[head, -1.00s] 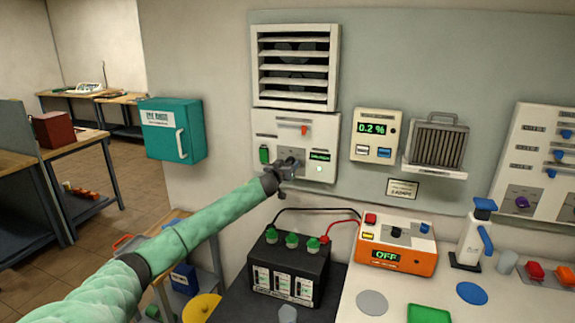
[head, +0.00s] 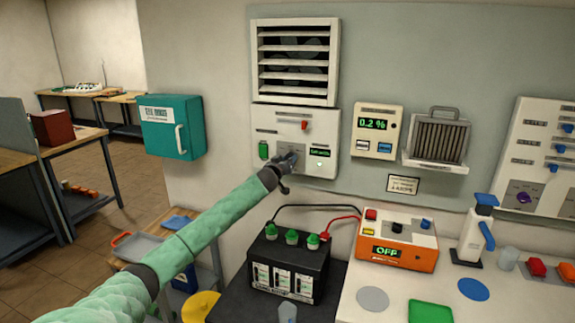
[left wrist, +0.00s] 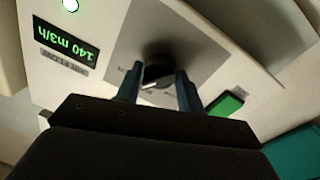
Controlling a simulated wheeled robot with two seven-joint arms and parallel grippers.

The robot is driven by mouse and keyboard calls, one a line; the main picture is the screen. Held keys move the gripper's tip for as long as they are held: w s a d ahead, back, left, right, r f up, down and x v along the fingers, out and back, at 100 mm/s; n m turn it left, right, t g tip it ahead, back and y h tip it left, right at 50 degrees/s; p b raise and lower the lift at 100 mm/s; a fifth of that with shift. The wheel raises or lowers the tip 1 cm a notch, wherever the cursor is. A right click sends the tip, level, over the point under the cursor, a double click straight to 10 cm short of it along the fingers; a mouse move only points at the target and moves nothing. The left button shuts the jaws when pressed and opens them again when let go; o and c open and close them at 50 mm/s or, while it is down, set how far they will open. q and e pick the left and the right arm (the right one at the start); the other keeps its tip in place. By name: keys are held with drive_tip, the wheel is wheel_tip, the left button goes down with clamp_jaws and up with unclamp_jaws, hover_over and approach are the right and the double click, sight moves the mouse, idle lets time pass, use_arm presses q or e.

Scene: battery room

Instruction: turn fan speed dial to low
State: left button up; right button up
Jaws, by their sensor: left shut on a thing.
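The fan control panel (head: 325,125) is a white box on the wall below the louvred fan grille (head: 295,62). Its speed dial (left wrist: 157,72) is a dark round knob with a light pointer mark, on a grey plate. My left gripper (head: 288,160) is at the dial and hides it in the head view. In the left wrist view my left gripper (left wrist: 160,88) has one finger on each side of the dial, shut on it. The panel display (left wrist: 66,43) reads 140 m3/h, upside down in that view. My right gripper is not in view.
A green switch (head: 263,151) and a red lever (head: 305,125) are on the panel near my gripper. A meter reading 0.2 % (head: 376,130) hangs to the right. Below stand a black battery (head: 289,265) and an orange charger showing OFF (head: 397,243).

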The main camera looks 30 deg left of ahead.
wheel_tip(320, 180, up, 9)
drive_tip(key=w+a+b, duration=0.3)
use_arm(q)
drive_tip(key=shift+d+f+n+y+p, duration=0.1)
drive_tip(key=shift+n+y+p, duration=0.4)
drive_tip(key=shift+n, duration=4.2)
drive_tip(key=shift+f+n+y+p, duration=0.15)
drive_tip(key=shift+n+p, duration=0.5)
drive_tip(key=shift+n, duration=4.05)
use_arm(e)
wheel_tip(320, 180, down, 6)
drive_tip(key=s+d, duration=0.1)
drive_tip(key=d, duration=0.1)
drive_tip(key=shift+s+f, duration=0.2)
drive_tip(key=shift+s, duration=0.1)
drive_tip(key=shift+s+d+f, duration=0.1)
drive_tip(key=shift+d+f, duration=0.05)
use_arm(q)
drive_tip(key=o, duration=1)
drive_tip(key=shift+c, duration=0.2)
